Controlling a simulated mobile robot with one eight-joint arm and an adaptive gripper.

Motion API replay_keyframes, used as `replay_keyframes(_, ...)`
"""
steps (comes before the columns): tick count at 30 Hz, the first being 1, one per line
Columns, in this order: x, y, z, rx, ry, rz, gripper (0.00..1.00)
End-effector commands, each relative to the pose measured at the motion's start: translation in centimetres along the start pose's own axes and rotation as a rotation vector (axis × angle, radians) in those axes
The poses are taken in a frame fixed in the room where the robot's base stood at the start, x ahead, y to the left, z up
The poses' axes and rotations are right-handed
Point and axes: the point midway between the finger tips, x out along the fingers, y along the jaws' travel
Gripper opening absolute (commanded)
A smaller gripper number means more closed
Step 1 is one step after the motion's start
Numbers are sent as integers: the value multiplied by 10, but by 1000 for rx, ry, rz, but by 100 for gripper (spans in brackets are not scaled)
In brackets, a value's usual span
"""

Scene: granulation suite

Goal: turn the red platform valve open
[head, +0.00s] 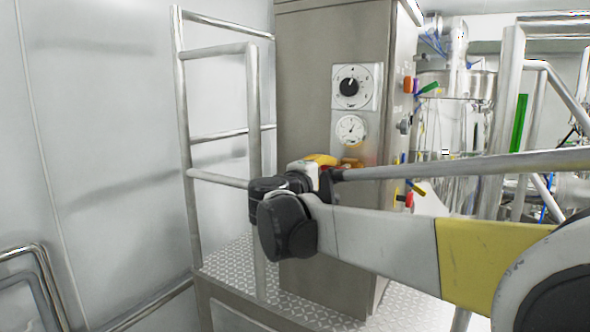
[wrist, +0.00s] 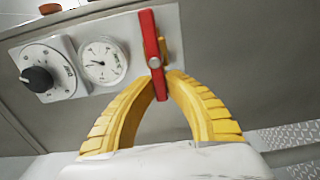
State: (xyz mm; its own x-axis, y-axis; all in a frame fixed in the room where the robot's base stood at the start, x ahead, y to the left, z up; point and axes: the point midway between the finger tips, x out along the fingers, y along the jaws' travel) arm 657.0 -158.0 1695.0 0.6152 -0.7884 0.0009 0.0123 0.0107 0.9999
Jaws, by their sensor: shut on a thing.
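The red valve (wrist: 150,35) has a long flat red handle with a round silver pivot, set on a pale plate on the grey cabinet face. In the wrist view the handle runs nearly upright, its upper end leaning slightly left. My gripper (wrist: 163,80) has its two yellow ribbed fingers closed on the lower part of the handle, near the pivot. In the head view my gripper (head: 322,160) is at the cabinet front below the gauge, and my arm and wrist hide most of the valve.
A round gauge (head: 351,129) and a black dial knob (head: 349,86) sit on the steel cabinet (head: 310,110) above my gripper. A metal guard rail (head: 186,130) stands left of it, over a tread-plate platform (head: 236,268). Vessels and pipes are at the right.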

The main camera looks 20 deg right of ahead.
Motion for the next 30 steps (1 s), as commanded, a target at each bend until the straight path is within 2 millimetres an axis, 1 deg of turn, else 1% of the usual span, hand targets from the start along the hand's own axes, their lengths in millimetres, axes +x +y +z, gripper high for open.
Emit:
replay_keyframes(3, 0, 0, 0, 0, -1, 0, 0)
replay_keyframes(4, 0, 0, 0, 0, -1, 0, 16)
replay_keyframes(6, 0, 0, 0, 1, -1, 0, 36)
replay_keyframes(14, 0, 0, 0, 1, 0, 0, 36)
replay_keyframes(17, -4, 0, 0, 1, 1, 0, 36)
replay_keyframes(20, -17, 0, -1, 1, 3, 0, 36)
replay_keyframes(30, -90, 0, -1, 1, 4, 0, 36)
